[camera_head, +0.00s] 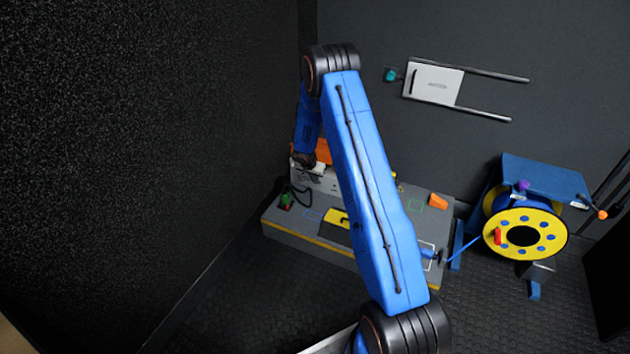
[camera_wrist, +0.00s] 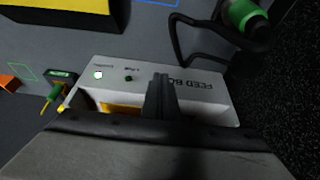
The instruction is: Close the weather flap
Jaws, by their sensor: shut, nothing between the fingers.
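The feed box (camera_wrist: 205,85) is a pale box with lettering, a green light and a small black knob on its face. In the head view the feed box (camera_head: 328,184) stands at the back left of the grey platform. An orange panel (camera_head: 323,151), which looks like the weather flap, stands up above the box, partly hidden by my arm. In the wrist view a strip of orange (camera_wrist: 120,109) shows behind the box's face. My gripper (camera_wrist: 160,82) is shut and empty, its fingers over the box's upper edge. Contact cannot be told. The head view shows my gripper (camera_head: 304,160) small and dark.
The grey platform (camera_head: 300,236) also carries a yellow block (camera_head: 338,218), an orange wedge (camera_head: 438,201) and a green connector (camera_head: 287,200) with a black cable. A yellow cable reel (camera_head: 541,235) stands at right. A dark speckled wall (camera_head: 150,150) rises close at left.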

